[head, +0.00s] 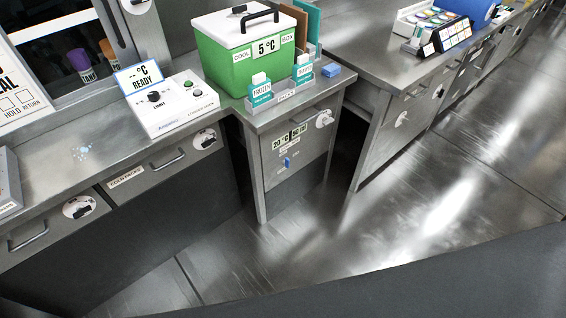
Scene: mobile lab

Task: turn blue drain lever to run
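A small blue lever (287,162) is on the front panel of the steel cabinet (296,145), below the green cool box. It looks close to upright with a slight tilt, and small markings around it are too small to read. Two small displays (290,138) sit just above it, the left one reading about 20 °C. Nothing covers the lever. Neither of my grippers is in the head view.
A white control box (172,104) is on the left counter. A dark gap separates the right bench (385,60). Open floor (430,200) lies at right.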

